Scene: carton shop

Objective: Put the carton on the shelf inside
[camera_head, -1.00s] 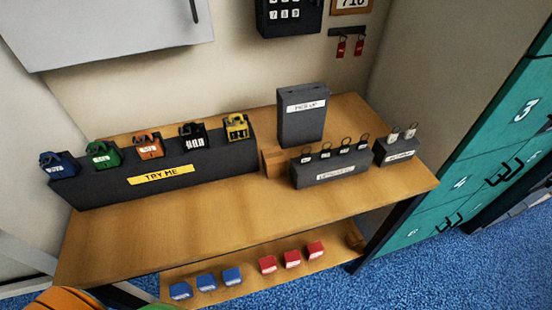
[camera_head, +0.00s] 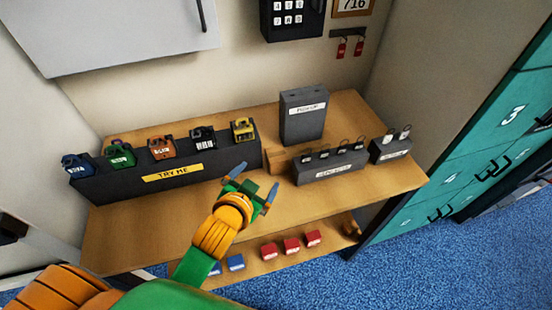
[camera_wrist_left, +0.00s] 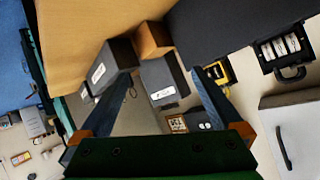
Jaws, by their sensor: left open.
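I cannot make out a clearly marked carton. A small plain brown block (camera_head: 276,161), which also shows in the left wrist view (camera_wrist_left: 153,38), sits on the table beside the upright grey PICK UP box (camera_head: 303,117). The table's lower shelf (camera_head: 262,269) holds small blue and red pieces, partly hidden by my arm. My left gripper (camera_head: 255,180) is open and empty above the tabletop, in front of the brown block and apart from it. My right gripper is not in view.
A long dark TRY ME stand (camera_head: 130,181) with several coloured padlocks fills the table's back left. Two lower grey holders (camera_head: 330,172) (camera_head: 390,149) stand at the right. Teal lockers (camera_head: 470,150) flank the table. The tabletop's front (camera_head: 150,228) is clear.

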